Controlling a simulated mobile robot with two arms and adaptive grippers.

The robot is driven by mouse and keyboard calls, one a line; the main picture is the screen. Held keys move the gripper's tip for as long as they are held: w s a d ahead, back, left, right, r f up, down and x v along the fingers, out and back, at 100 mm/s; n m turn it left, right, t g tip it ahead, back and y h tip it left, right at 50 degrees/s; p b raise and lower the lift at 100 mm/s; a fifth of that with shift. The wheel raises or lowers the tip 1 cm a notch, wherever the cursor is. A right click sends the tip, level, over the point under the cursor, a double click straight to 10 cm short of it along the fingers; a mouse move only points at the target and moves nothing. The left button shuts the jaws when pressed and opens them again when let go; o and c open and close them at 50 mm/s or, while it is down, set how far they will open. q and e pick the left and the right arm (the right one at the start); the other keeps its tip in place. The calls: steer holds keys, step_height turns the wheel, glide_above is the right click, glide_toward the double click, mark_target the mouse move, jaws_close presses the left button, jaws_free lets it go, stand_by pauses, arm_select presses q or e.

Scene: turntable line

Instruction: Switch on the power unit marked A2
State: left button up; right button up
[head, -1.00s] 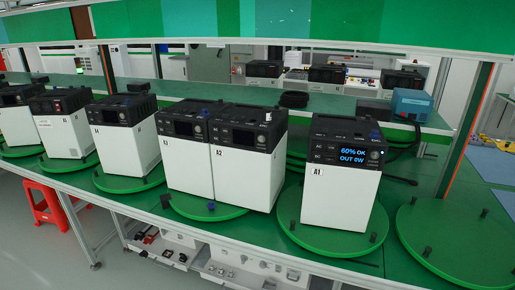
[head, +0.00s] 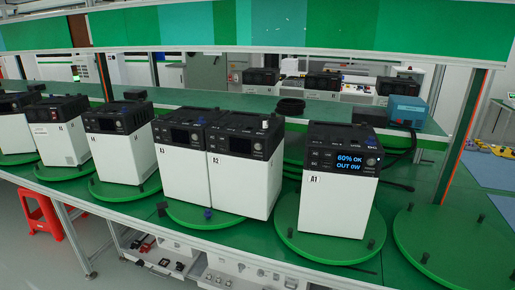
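The power unit marked A2 (head: 240,185) is a white box with a black top panel, standing upright on a green turntable (head: 190,218) left of centre. Its display (head: 241,146) is dark. The unit marked A3 (head: 182,175) stands close against its left side, also with a dark display. The unit marked A1 (head: 335,205) stands to the right on its own turntable (head: 287,230); its display is lit and reads "60% OK OUT 0W". Neither of my grippers is in view.
More white and black units (head: 122,158) stand on turntables to the left. An empty turntable (head: 450,245) is at the right. A blue box (head: 406,110) sits on the rear bench. A red stool (head: 40,215) stands at the lower left.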

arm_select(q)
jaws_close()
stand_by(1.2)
